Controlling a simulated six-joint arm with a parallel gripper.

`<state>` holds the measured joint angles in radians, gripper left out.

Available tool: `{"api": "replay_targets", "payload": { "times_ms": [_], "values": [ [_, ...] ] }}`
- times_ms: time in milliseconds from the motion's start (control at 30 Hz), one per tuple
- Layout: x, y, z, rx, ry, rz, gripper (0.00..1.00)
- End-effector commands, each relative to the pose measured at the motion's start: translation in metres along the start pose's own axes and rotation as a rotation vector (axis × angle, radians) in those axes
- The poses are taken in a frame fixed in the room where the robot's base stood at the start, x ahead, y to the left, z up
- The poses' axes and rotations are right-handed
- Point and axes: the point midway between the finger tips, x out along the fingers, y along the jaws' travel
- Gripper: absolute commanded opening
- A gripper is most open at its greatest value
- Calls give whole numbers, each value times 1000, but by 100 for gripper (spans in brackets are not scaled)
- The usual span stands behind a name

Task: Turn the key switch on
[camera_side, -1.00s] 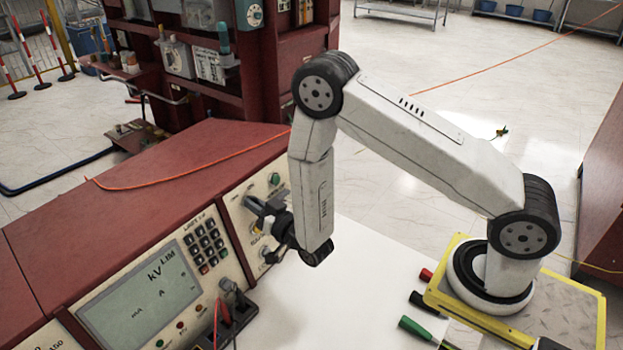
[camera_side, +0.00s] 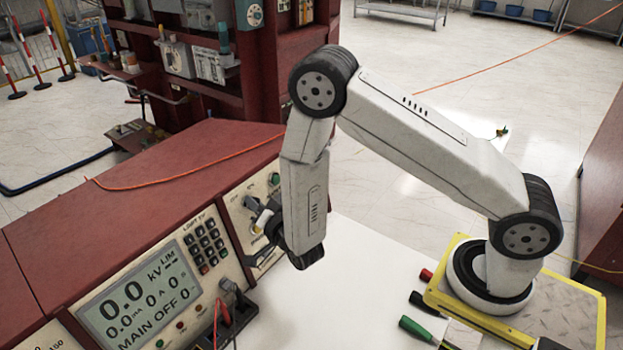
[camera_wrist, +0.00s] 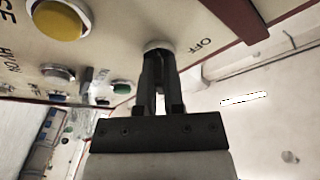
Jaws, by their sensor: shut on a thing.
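The key switch (camera_wrist: 158,45) shows in the wrist view as a pale round collar on the cream panel, next to the word OFF. My gripper (camera_wrist: 159,64) is shut on it, its dark fingers reaching up to the collar. The key itself is hidden between the fingers. In the side view my gripper (camera_side: 268,218) is at the right part of the control panel, and my arm hides much of it; the key switch cannot be made out there. The panel's display (camera_side: 140,300) is lit and reads 0.0 kV and MAIN OFF.
In the wrist view a yellow button (camera_wrist: 58,20) and a green button (camera_wrist: 122,88) sit on the same panel. In the side view a keypad (camera_side: 207,245) and a socket with red and black leads (camera_side: 232,305) are left of my gripper.

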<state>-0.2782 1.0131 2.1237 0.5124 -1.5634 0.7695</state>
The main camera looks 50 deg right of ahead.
Motion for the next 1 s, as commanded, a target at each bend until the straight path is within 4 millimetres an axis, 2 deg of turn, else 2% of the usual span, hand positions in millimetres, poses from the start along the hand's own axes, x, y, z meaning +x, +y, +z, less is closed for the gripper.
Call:
{"api": "replay_targets", "payload": {
  "times_ms": [267,300,400,767,1000],
  "values": [
    [0,0,0,2,-2,2,0],
    [0,0,0,2,-2,2,17],
    [0,0,0,1,-2,2,46],
    [-1,0,0,0,-1,0,46],
    [-17,0,1,0,-4,0,46]
  ]
}}
